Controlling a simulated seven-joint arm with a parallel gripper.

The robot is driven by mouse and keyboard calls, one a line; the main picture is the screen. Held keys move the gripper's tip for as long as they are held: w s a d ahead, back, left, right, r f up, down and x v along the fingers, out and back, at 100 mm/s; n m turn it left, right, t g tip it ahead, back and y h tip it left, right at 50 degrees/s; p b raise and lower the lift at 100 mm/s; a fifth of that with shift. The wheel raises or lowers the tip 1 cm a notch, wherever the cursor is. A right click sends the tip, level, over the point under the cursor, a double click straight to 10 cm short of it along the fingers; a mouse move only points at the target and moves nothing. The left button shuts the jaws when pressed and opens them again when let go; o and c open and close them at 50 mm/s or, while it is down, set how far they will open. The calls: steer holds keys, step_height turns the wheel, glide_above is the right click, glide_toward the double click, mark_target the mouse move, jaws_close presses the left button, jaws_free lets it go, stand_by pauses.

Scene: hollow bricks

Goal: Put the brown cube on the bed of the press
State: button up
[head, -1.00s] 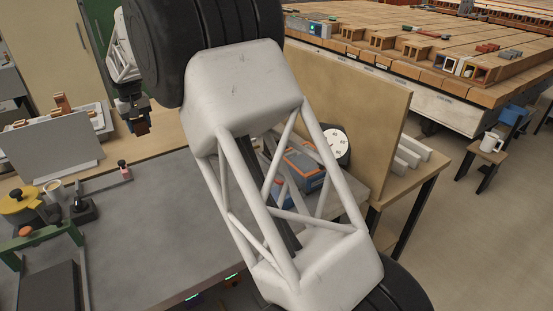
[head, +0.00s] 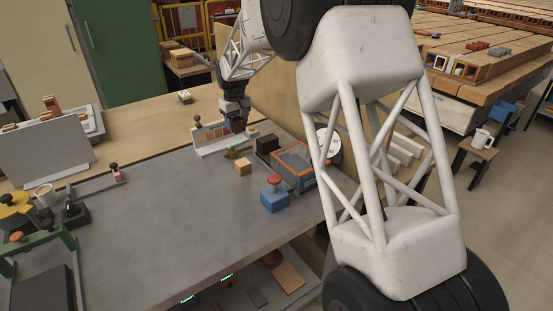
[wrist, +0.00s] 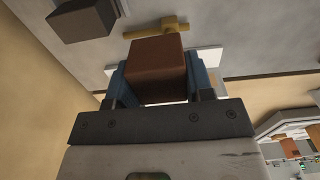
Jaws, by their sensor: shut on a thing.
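My gripper (head: 235,115) is at the far side of the grey bench, in front of the tan upright panel. It is shut on the brown cube (wrist: 157,62), which sits between the two blue fingers (wrist: 157,85) in the wrist view. In the head view the cube is small and partly hidden by the gripper. A green frame with an orange knob (head: 40,242) and a dark flat plate (head: 45,290) stands at the lower left, cut by the picture edge. It may be the press; I cannot tell for sure. It is far from my gripper.
Near my gripper are a white stand (head: 207,142), a black block (head: 267,144), a light orange-brown cube (head: 243,167), an orange-edged box (head: 294,160) and a blue box with a red button (head: 274,200). The middle of the bench (head: 165,215) is clear.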

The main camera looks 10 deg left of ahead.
glide_toward(276, 142)
steer(key=s, duration=0.3)
steer(key=s+d, duration=0.1)
steer(key=shift+s+f, duration=0.15)
steer(key=shift+f, duration=0.15)
steer(key=shift+a+f, duration=0.1)
steer(key=shift+f, duration=3.05)
steer(key=shift+f, duration=1.85)
steer(key=shift+f, duration=0.1)
steer(key=o, duration=1.1)
